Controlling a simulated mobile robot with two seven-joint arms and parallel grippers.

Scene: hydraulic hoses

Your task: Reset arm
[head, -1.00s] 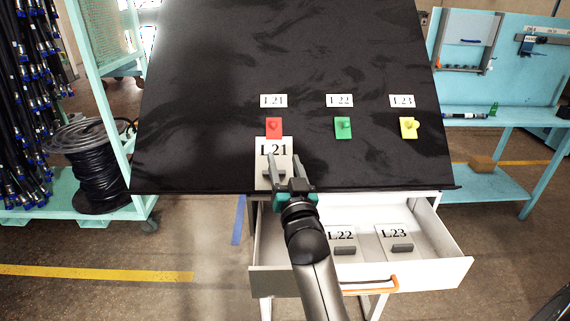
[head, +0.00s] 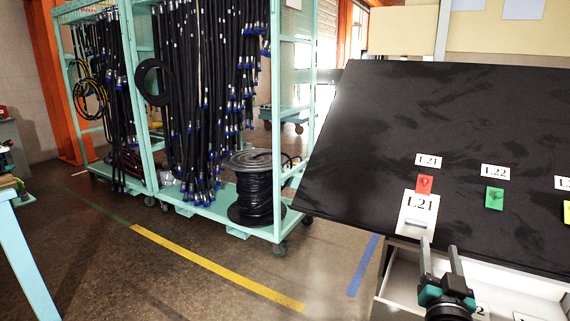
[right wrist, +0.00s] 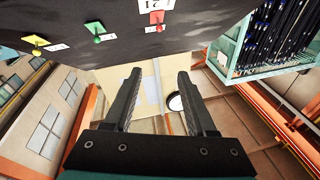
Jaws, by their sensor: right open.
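A white plate marked L21 (head: 417,214) lies against the black slanted board (head: 420,120), just below the red hook (head: 425,184). Part of the plate also shows at the top of the right wrist view (right wrist: 149,5). My right gripper (head: 440,252) is in front of the board's lower edge, below and right of the plate, its two fingers apart. In the right wrist view the fingers (right wrist: 159,76) are open with nothing between them. My left gripper is not in view.
A green hook (head: 494,198) and a yellow hook (head: 567,212) sit right of the red one. An open white drawer (head: 515,283) is below the board. A hose rack (head: 278,120) with a black cable spool (head: 255,195) stands left. Floor between is clear.

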